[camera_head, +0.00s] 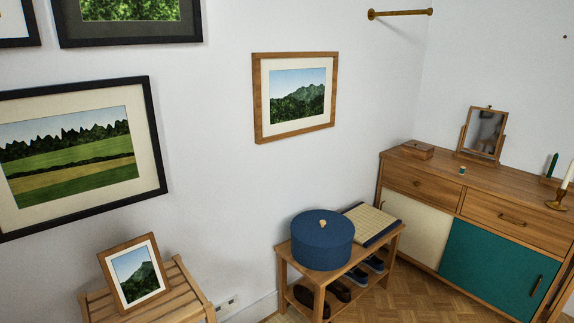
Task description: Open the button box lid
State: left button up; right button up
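A small wooden box (416,150) sits on the far left of the sideboard top, and its lid looks shut. A large round blue box (322,243) with a wooden knob on its lid stands on a low wooden bench, and its lid is on. The frame does not label either one as the button box. Neither of my grippers is in view.
The wooden sideboard (500,222) has drawers and cream and teal doors. On it stand a tilting mirror (482,134) and a brass candlestick (559,200). The bench (309,285) holds a mat, with shoes below. A framed picture (134,272) rests on a slatted stand.

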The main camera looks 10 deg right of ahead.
aim_at(422, 147)
jog(key=i+l, duration=0.25)
jog(key=l, duration=0.15)
jog(key=i+l, duration=0.3)
jog(key=i+l+u, duration=0.1)
jog(key=i+l, duration=0.15)
jog(key=l, duration=0.25)
jog(key=i+l, duration=0.55)
jog(key=l, duration=0.25)
